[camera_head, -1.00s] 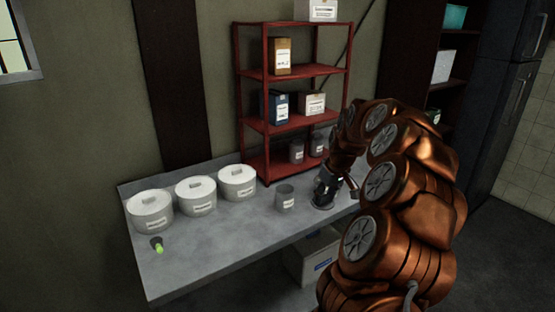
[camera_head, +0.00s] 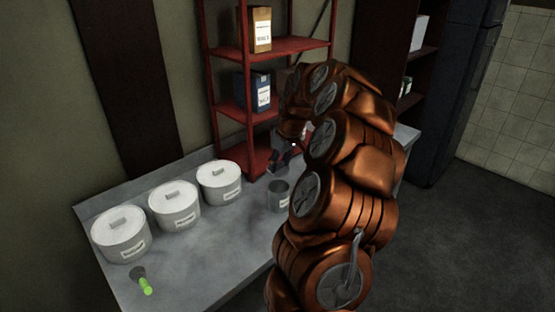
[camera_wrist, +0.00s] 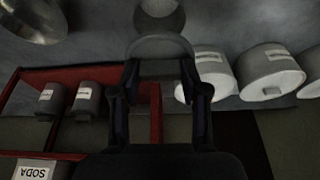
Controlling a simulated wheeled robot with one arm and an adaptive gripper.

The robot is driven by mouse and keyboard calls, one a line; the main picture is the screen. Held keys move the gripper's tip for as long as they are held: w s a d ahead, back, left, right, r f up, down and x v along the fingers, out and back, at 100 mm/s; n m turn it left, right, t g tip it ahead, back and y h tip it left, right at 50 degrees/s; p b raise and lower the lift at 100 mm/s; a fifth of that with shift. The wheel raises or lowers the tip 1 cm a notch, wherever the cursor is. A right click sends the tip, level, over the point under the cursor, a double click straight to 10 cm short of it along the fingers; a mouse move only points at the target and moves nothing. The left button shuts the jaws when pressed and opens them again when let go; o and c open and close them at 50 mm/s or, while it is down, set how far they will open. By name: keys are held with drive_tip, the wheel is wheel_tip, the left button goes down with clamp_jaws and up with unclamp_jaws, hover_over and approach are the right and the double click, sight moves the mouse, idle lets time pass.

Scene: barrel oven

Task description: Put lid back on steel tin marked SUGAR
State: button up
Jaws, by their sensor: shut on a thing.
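A grey steel tin (camera_head: 278,196) with a white label stands upright on the metal counter, just left of my arm; the label is too small to read. My gripper (camera_head: 283,157) is raised above the counter behind this tin, partly hidden by my arm. In the wrist view my gripper (camera_wrist: 160,80) is shut on a flat, round grey lid (camera_wrist: 160,47), which lies across the fingertips. A round grey shape (camera_wrist: 160,12), likely the tin, shows just beyond the lid, cut by the picture's top edge.
Several white lidded canisters (camera_head: 174,207) stand in a row along the wall. A green-handled object (camera_head: 144,281) lies at the counter's front left. A red shelf (camera_head: 245,110) holds boxes and, in the wrist view, grey tins (camera_wrist: 87,97). The counter's middle (camera_head: 215,245) is clear.

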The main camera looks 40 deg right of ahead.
sight(280, 170)
drive_tip(key=shift+f, duration=1.55)
drive_tip(key=shift+f+b, duration=0.75)
drive_tip(key=shift+f, duration=0.65)
drive_tip(key=shift+s+b, duration=0.1)
drive_tip(key=shift+b, duration=0.65)
drive_tip(key=shift+f+b, duration=0.2)
drive_tip(key=shift+b, duration=0.5)
idle(0.6)
idle(0.4)
drive_tip(key=o, duration=0.8)
drive_tip(key=shift+o, duration=0.2)
drive_tip(key=o, duration=0.5)
drive_tip(key=shift+c, duration=0.2)
